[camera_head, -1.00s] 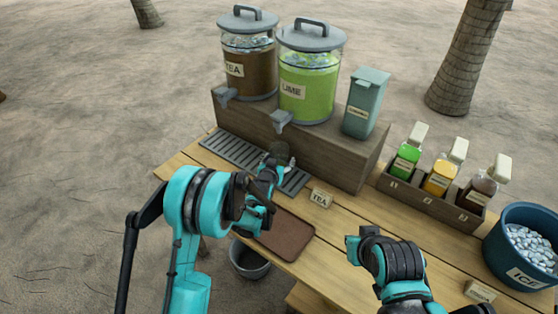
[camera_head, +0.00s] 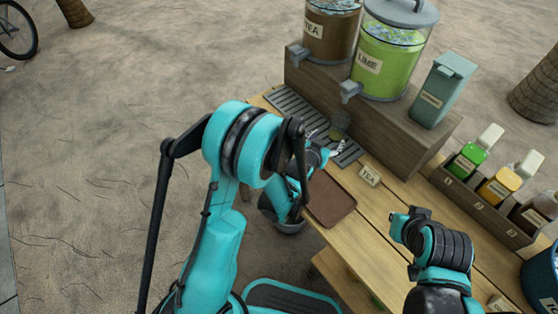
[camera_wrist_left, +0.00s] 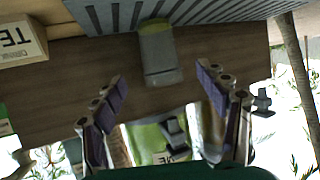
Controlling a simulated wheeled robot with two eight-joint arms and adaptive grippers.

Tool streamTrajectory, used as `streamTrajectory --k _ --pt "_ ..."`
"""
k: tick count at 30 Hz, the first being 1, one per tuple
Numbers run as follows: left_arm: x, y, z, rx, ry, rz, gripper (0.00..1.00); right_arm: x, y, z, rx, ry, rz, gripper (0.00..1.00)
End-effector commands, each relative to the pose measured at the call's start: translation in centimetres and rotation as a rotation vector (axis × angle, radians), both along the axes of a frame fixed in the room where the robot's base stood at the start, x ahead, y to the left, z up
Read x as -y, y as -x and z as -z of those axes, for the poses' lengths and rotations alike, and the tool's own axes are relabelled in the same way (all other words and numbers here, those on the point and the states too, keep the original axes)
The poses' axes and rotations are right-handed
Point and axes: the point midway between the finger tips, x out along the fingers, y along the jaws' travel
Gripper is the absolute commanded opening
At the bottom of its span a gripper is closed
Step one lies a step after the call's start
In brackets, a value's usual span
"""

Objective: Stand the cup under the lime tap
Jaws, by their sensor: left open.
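The cup (camera_head: 340,125), small and see-through with a greenish tint, stands on the grey slotted drip tray (camera_head: 290,103), below and slightly in front of the grey lime tap (camera_head: 350,91). The lime tap belongs to the green jar (camera_head: 388,62) labelled LIME. My left gripper (camera_head: 335,148) is open on the near side of the cup, apart from it. In the left wrist view, which is upside down, the cup (camera_wrist_left: 158,55) is ahead between the spread fingers (camera_wrist_left: 165,105), with nothing held. My right arm shows at the lower right, but its fingers do not.
The TEA jar (camera_head: 331,30) with its tap (camera_head: 298,54) stands left of the lime jar on a wooden riser (camera_head: 385,125). A bottle rack (camera_head: 487,210) is at the right.

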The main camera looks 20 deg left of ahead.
Motion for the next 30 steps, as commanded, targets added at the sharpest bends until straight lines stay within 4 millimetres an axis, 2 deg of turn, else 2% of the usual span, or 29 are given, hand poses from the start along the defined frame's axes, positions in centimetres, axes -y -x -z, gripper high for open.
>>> streamTrajectory --k 5,8,11,15,19,24,27,30 --pt "-2.2 1.4 -3.3 -0.06 -0.014 -0.03 0.74 0.0 0.0 0.0 0.0 0.0 0.0 0.0" --pt "-4.3 3.3 -5.9 -0.12 -0.026 -0.058 0.74 0.0 0.0 0.0 0.0 0.0 0.0 0.0" --pt "-6.4 6.0 -8.1 -0.185 -0.037 -0.085 0.74 0.0 0.0 0.0 0.0 0.0 0.0 0.0" --pt "-9.1 10.7 -10.5 -0.273 -0.049 -0.123 0.74 0.0 0.0 0.0 0.0 0.0 0.0 0.0" --pt "-11.4 15.9 -11.8 -0.356 -0.057 -0.158 0.74 0.0 0.0 0.0 0.0 0.0 0.0 0.0" --pt "-13.6 22.7 -12.1 -0.457 -0.064 -0.197 0.74 0.0 0.0 0.0 0.0 0.0 0.0 0.0" --pt "-14.4 25.8 -11.8 -0.503 -0.065 -0.215 0.74 0.0 0.0 0.0 0.0 0.0 0.0 0.0" --pt "-14.8 27.8 -11.5 -0.533 -0.065 -0.225 0.74 0.0 0.0 0.0 0.0 0.0 0.0 0.0"
